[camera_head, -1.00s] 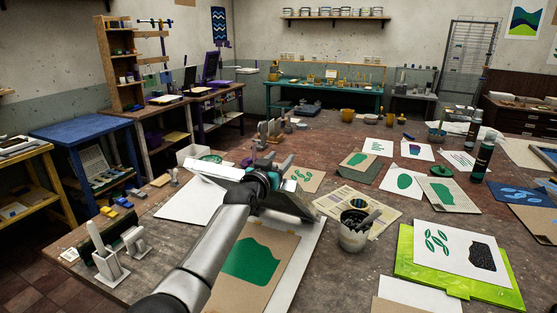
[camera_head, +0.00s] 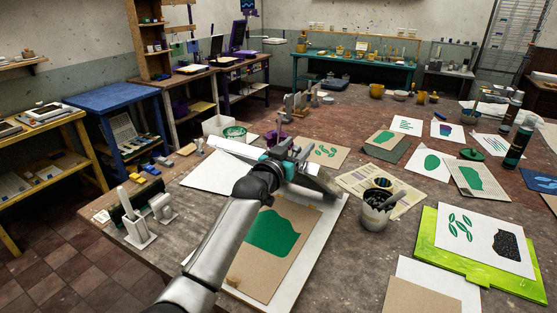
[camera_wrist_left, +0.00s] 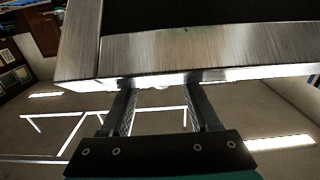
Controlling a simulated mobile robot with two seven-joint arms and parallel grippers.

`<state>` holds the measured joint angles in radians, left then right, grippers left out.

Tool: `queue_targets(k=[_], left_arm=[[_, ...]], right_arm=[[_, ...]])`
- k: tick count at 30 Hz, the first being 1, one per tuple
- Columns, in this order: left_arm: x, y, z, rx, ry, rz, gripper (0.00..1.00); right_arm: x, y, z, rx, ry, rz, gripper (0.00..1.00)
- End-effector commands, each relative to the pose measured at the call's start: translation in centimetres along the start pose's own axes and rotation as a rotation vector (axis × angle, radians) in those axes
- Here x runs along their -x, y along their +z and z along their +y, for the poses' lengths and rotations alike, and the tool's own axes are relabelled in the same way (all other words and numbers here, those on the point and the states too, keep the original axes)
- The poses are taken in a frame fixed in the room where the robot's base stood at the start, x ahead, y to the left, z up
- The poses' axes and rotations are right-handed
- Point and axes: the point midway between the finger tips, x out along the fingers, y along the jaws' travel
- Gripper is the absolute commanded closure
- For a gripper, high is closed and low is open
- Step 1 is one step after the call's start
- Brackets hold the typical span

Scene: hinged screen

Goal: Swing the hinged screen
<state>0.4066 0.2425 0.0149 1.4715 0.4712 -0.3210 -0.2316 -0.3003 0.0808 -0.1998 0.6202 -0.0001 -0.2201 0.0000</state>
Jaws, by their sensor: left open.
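The hinged screen (camera_head: 318,181) is a metal frame with a dark panel. In the head view it shows nearly edge-on above the work board, partly hidden by my left arm. In the left wrist view its brushed metal frame (camera_wrist_left: 190,52) crosses the top, with the dark panel beyond. My left gripper (camera_head: 286,165) is at the screen's frame. In the wrist view its two fingers (camera_wrist_left: 163,90) are apart and reach up to the frame's lower edge, where their tips are hidden. I cannot tell whether they touch it. My right gripper is not in view.
Under the screen lies a brown sheet with a green print (camera_head: 272,240). A tub of dark ink (camera_head: 376,210) stands to its right. A lime green board (camera_head: 440,262) lies further right. White holders (camera_head: 137,232) stand at the table's left edge. Prints cover much of the table.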

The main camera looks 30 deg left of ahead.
Motion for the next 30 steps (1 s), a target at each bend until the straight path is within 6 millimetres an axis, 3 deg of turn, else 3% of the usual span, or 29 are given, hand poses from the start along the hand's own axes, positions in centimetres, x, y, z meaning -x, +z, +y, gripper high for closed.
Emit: queue_targets(k=[18,30], left_arm=[[8.3,-0.6,-0.1,-0.002,-0.003,0.014,0.38],[9.7,-0.7,-0.1,-0.001,-0.004,0.016,0.38]], right_arm=[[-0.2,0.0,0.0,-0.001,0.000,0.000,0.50],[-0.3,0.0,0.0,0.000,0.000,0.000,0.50]])
